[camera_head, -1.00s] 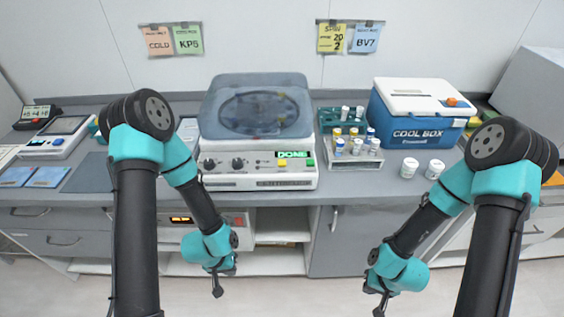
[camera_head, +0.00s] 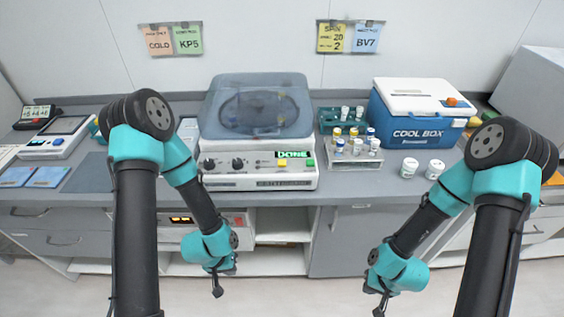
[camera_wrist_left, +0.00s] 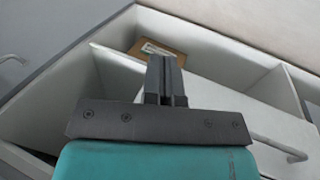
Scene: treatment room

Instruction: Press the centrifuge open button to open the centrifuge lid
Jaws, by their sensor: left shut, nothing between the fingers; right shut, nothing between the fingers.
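The centrifuge (camera_head: 258,183) stands on the grey counter, with its bluish see-through lid (camera_head: 256,106) down. A round rotor shows dimly through the lid. Its front panel has two dark knobs, a green display reading DONE (camera_head: 292,154), a yellow button (camera_head: 282,163) and a green button (camera_head: 310,162). No lettering on the buttons can be read. My left gripper (camera_head: 218,289) is shut and empty, low in front of the counter; it also shows in the left wrist view (camera_wrist_left: 167,80), before the shelves. My right gripper (camera_head: 380,308) is shut and empty, low at the right.
A tube rack (camera_head: 354,160) with several capped vials stands right of the centrifuge. A blue cool box (camera_head: 416,128) and two white jars (camera_head: 410,167) are further right. A device with a screen (camera_head: 62,136) is at left. Open shelves lie below the counter.

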